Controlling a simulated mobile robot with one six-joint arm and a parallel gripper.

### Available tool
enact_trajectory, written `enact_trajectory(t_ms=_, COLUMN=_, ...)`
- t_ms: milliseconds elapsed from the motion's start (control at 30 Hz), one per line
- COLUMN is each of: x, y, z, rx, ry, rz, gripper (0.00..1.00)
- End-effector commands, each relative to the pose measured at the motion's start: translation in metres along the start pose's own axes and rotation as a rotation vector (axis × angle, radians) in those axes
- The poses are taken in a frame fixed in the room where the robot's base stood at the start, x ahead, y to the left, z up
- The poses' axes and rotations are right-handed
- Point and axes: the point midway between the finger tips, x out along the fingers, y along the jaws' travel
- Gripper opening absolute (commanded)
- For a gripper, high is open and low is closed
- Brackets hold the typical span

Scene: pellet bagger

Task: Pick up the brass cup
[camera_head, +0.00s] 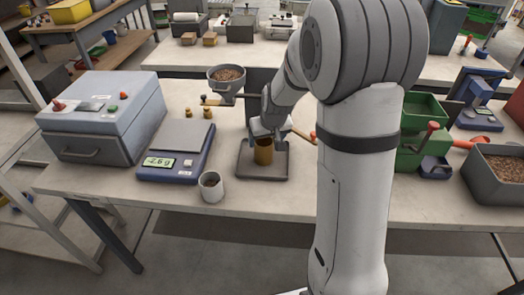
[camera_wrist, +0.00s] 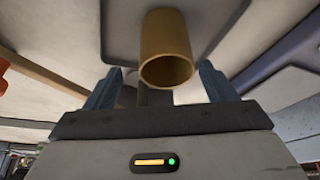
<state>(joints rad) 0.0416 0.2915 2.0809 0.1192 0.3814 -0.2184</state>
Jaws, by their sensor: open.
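The brass cup (camera_head: 264,153) stands upright on a dark grey square tray (camera_head: 262,175) at the front of the bench. My gripper (camera_head: 265,136) is at the cup's upper part and partly covers it in the head view. In the wrist view, the brass cup (camera_wrist: 166,42) shows its round open rim towards the camera. My open gripper (camera_wrist: 160,72) has one finger on each side of the cup's line, with a visible gap on both sides. No finger appears to touch the cup.
A pan of pellets (camera_head: 227,77) on a stand is behind the tray. A scale (camera_head: 178,152), a small pellet cup (camera_head: 211,187) and a grey box machine (camera_head: 103,113) are to the left. A green machine (camera_head: 410,148) and a pellet bin (camera_head: 495,178) are to the right.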

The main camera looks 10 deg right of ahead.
Motion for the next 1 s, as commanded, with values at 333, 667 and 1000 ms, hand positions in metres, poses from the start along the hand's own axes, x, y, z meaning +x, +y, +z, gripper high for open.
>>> enact_trajectory(t_ms=333, x=0.043, y=-0.008, z=0.001, rx=0.000, ry=-0.002, rz=-0.001, gripper=0.77)
enact_trajectory(t_ms=667, x=0.050, y=-0.008, z=0.001, rx=-0.001, ry=0.000, rz=0.000, gripper=0.77)
enact_trajectory(t_ms=1000, x=0.050, y=-0.009, z=0.001, rx=-0.002, ry=0.000, rz=-0.001, gripper=0.50)
